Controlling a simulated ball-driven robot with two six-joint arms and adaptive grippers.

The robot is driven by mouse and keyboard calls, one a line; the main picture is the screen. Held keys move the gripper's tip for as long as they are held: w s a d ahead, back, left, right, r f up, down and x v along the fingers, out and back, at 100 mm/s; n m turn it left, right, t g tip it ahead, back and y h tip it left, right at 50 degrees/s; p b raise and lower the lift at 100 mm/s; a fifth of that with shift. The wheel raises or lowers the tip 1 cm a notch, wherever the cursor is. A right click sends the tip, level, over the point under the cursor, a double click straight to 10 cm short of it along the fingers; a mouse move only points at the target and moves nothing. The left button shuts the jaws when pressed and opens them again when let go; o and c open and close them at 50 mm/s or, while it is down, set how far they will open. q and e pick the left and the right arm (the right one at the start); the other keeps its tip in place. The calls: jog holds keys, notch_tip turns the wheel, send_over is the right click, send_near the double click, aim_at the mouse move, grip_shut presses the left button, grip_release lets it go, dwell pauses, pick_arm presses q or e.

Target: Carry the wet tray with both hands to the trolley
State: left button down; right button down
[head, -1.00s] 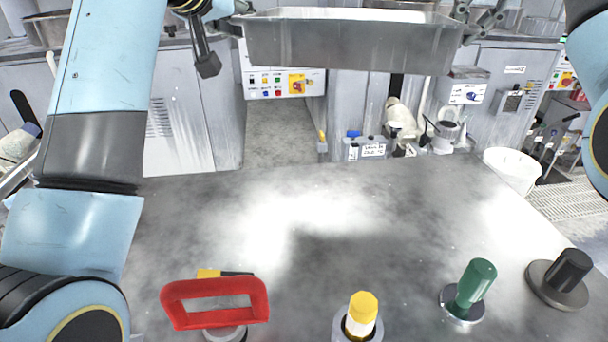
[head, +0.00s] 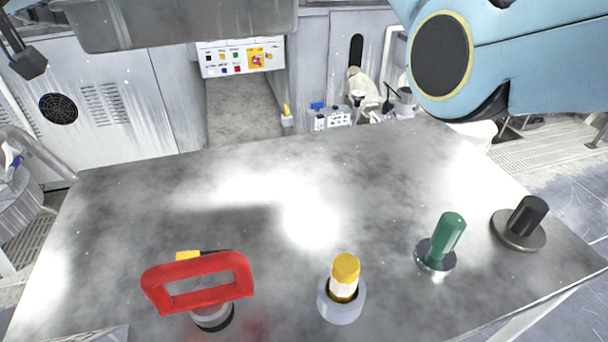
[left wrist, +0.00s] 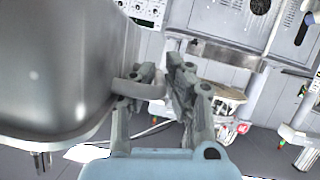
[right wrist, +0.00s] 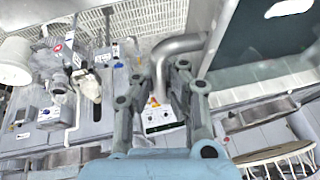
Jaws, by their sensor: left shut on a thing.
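The grey metal tray (head: 180,25) is held high at the top left of the head view, cut off by the upper edge. In the left wrist view its smooth wall (left wrist: 60,60) fills the left side. My left gripper (left wrist: 160,78) is shut on the tray's handle (left wrist: 128,87). In the right wrist view the tray's dark side (right wrist: 265,40) is at upper right. Its bent tube handle (right wrist: 162,65) passes between the fingers of my right gripper (right wrist: 157,72); whether they clamp it is unclear. I cannot pick out the trolley.
A metal table (head: 260,190) is in front of me. On it stand a red-handled tool (head: 200,283), a yellow-topped piece (head: 344,285), a green-handled piece (head: 445,240) and a black-knobbed disc (head: 522,222). Grey cabinets (head: 110,110) stand behind, with a floor gap (head: 245,110) between them.

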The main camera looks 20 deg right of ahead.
pick_arm(q)
jog(key=shift+a+r, duration=0.15)
jog(key=shift+a, duration=0.05)
pick_arm(e)
jog(key=shift+d, duration=0.25)
